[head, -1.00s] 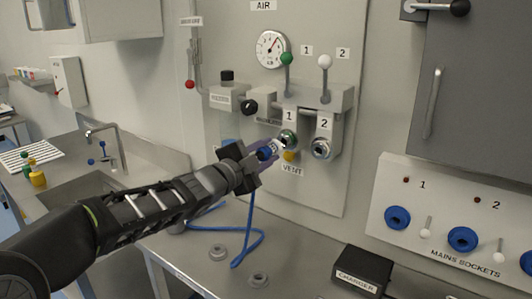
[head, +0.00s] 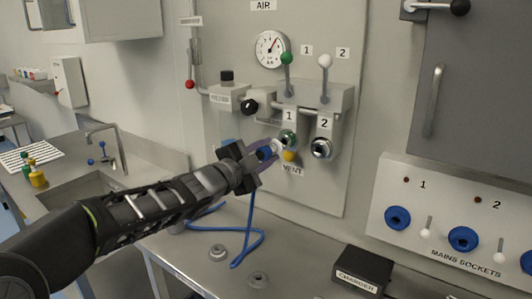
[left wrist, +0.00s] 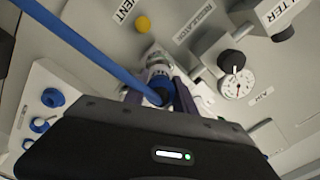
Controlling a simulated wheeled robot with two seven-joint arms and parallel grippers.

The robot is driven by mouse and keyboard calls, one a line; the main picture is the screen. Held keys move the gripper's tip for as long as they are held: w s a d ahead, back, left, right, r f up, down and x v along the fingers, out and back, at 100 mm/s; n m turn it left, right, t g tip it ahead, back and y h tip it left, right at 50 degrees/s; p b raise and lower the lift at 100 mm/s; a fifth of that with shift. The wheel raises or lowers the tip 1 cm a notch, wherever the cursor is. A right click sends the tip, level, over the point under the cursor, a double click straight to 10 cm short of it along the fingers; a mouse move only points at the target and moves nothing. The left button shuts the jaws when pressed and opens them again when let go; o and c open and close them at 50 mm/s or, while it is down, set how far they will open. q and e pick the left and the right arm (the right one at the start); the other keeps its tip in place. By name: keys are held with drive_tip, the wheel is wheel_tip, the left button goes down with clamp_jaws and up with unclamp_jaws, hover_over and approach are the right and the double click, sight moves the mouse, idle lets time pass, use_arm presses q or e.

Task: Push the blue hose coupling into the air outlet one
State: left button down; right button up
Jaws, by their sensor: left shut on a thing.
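My left gripper (head: 268,157) is shut on the blue hose coupling (head: 265,153), in front of the wall panel. The coupling's pale front end points up and right at air outlet one (head: 289,138), a round green-ringed fitting under the label 1. The pale end is very close to the outlet's lower left; I cannot tell whether they touch. In the left wrist view, the coupling (left wrist: 162,84) sits between the fingers, and the blue hose (left wrist: 90,48) runs off to the upper left. My right gripper is in neither view.
Air outlet two (head: 322,148) is just right of outlet one. A yellow vent knob (head: 289,156) sits below outlet one. The blue hose hangs to the bench (head: 205,250), near grey rings and a black charger box (head: 362,270). A green-topped lever (head: 287,60) stands above outlet one.

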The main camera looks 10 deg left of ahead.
sight(261, 155)
use_arm(q)
drive_tip(key=shift+x, duration=1.8)
idle(0.9)
drive_tip(key=c, duration=0.9)
unclamp_jaws()
drive_tip(key=shift+c, duration=0.2)
drive_tip(key=b+v, duration=0.1)
drive_tip(key=v, duration=0.6)
drive_tip(key=shift+s+a, duration=0.15)
drive_tip(key=shift+s, duration=0.2)
